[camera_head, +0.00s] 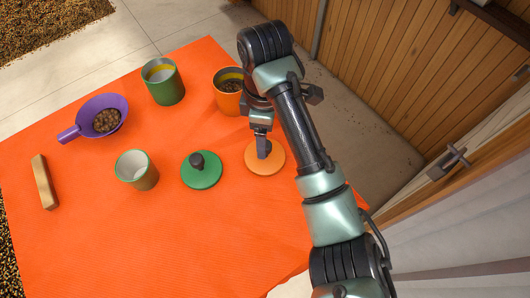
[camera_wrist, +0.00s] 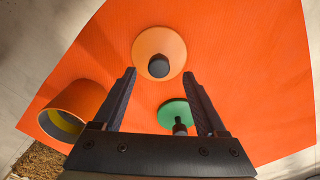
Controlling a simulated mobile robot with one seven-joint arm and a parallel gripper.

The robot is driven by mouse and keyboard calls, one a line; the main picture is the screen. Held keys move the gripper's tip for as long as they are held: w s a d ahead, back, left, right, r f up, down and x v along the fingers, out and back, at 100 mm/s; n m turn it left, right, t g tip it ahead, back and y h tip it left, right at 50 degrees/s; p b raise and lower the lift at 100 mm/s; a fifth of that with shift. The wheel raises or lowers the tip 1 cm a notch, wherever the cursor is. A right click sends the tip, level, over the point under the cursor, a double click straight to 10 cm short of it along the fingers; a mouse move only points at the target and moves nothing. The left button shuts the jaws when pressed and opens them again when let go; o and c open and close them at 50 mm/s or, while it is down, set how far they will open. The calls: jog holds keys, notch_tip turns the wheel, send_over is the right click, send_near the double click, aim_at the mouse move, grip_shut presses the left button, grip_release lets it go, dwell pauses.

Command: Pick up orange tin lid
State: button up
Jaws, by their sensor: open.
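The orange tin lid (camera_head: 275,164) lies flat on the orange cloth, right of the green lid. In the wrist view the orange lid (camera_wrist: 150,40) shows whole, with a dark round knob (camera_wrist: 158,66) facing up. My gripper (camera_head: 263,150) is above this lid, and its finger hides the knob in the head view. In the wrist view my gripper (camera_wrist: 159,73) is open and empty, with one finger on each side of the knob's line. I cannot tell the exact height left between fingertips and knob.
The green lid (camera_head: 208,177) with a dark knob lies left. An orange tin (camera_head: 229,104) of beans stands close behind my gripper. Also on the cloth (camera_head: 190,245) are a green tin (camera_head: 166,88), a cup (camera_head: 146,178), a purple scoop (camera_head: 115,102) of beans and a wooden block (camera_head: 44,182).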

aim_at(274, 161)
jog(key=shift+f+p, duration=0.4)
jog(key=shift+f, duration=1.1)
grip_shut()
